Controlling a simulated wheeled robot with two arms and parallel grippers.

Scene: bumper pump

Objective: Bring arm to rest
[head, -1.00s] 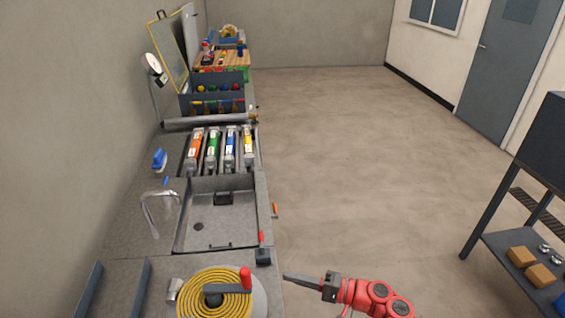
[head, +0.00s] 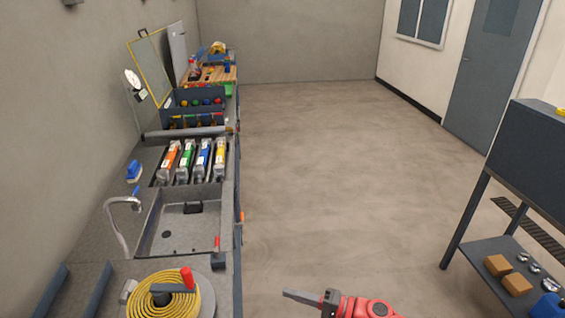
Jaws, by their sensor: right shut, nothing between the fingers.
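My right gripper (head: 306,297) shows at the bottom middle of the head view, at the end of my red arm. Its fingers are together, with nothing between them, and point left toward the counter. It hangs over the open floor, right of the counter's front edge and apart from it. My left gripper is not in view.
The long counter (head: 92,226) on the left holds a sink (head: 180,238), a yellow coiled hose reel (head: 160,300) and several coloured cartridges (head: 185,162). A dark shelf unit (head: 525,160) with tan blocks stands at the right. The floor (head: 330,180) between is clear.

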